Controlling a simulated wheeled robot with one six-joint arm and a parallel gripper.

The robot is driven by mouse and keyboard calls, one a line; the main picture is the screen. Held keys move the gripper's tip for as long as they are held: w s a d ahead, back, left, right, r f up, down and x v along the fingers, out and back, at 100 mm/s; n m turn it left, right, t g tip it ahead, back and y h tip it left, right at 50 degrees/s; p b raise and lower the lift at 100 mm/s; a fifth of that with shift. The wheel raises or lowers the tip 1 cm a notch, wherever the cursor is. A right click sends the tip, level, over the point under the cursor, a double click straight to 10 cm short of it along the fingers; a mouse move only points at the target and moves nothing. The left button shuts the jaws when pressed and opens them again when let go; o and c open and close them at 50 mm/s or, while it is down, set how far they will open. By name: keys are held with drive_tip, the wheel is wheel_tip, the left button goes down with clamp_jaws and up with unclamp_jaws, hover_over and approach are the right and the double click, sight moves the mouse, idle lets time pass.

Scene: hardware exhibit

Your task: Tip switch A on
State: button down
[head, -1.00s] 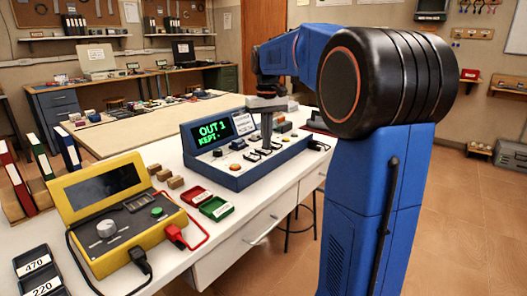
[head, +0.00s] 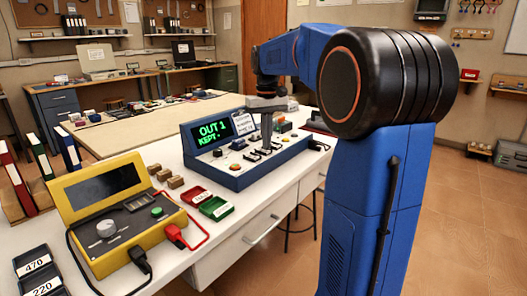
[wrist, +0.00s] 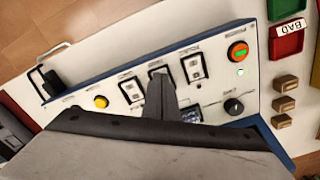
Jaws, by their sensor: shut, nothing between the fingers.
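The blue console (head: 245,178) stands on the white bench, its screen (head: 212,130) reading "OUT 1 KEPT." In the wrist view its sloped panel has a row of three framed switches: one at the left (wrist: 131,90), a middle one (wrist: 157,72) and one at the right (wrist: 193,67). I cannot read which is switch A. My gripper (wrist: 161,82) is shut and empty, its fingertips over the middle switch and hiding most of it. I cannot tell whether they touch it. In the head view my gripper (head: 267,148) points down at the panel.
Red (head: 194,196) and green (head: 217,208) trays and a yellow meter (head: 120,215) stand to the left.

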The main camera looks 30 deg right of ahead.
sight(266, 151)
drive_tip(key=shift+f, duration=0.65)
idle(0.9)
drive_tip(key=shift+r, duration=0.1)
wheel_tip(266, 151, up, 7)
idle(1.0)
idle(0.4)
drive_tip(key=s+a+f+t, duration=0.1)
drive_tip(key=s+a+f, duration=0.4)
drive_tip(key=s, duration=0.5)
drive_tip(key=s+a+f+n+t, duration=0.1)
drive_tip(key=s+a+f+t, duration=0.1)
drive_tip(key=s+a+f, duration=0.3)
drive_tip(key=s+a+f+n+t, duration=0.1)
drive_tip(key=s+a+f, duration=0.4)
drive_tip(key=s+f, duration=0.6)
drive_tip(key=s, duration=0.4)
drive_tip(key=shift+a+t, duration=0.4)
